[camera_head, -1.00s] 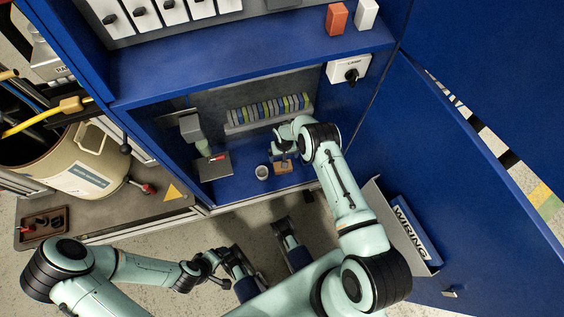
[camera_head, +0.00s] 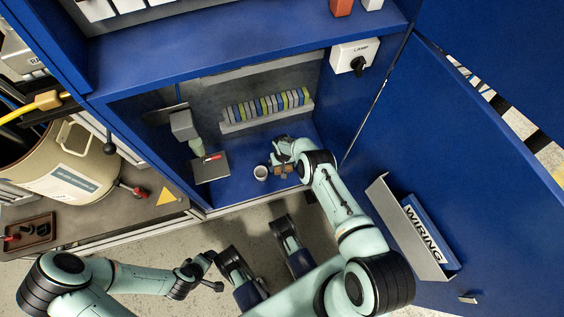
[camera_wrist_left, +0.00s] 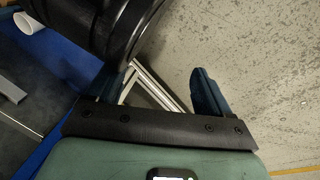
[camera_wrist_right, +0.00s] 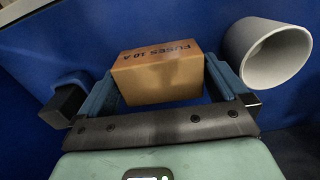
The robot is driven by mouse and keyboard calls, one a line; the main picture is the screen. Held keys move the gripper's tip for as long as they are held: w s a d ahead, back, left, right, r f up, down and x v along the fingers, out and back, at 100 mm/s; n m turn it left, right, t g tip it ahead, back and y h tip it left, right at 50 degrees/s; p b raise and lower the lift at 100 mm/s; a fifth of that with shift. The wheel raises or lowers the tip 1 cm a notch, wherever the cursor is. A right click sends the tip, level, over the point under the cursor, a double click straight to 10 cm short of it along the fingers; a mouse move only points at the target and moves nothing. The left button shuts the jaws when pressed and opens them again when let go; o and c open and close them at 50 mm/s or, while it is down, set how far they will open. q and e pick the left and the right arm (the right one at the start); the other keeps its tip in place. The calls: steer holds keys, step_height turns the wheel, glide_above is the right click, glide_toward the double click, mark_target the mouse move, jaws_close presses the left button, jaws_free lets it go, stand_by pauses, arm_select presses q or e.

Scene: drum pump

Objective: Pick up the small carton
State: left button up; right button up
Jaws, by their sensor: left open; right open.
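The small carton (camera_wrist_right: 158,78) is orange-brown and printed "FUSES 10 A". In the right wrist view it sits between the two fingers of my right gripper (camera_wrist_right: 165,90), which is open around it. In the head view the carton (camera_head: 284,170) is partly hidden under my right gripper (camera_head: 279,165), on the blue cabinet floor. My left gripper is open and empty, low in front of the cabinet; its fingers (camera_wrist_left: 165,95) show in the left wrist view.
A terminal row (camera_head: 266,107) lines the back. The open door (camera_head: 465,170) is on the right.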

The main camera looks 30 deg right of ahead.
steer(key=shift+f, duration=0.1)
steer(key=c, duration=0.7)
steer(key=shift+c, duration=0.2)
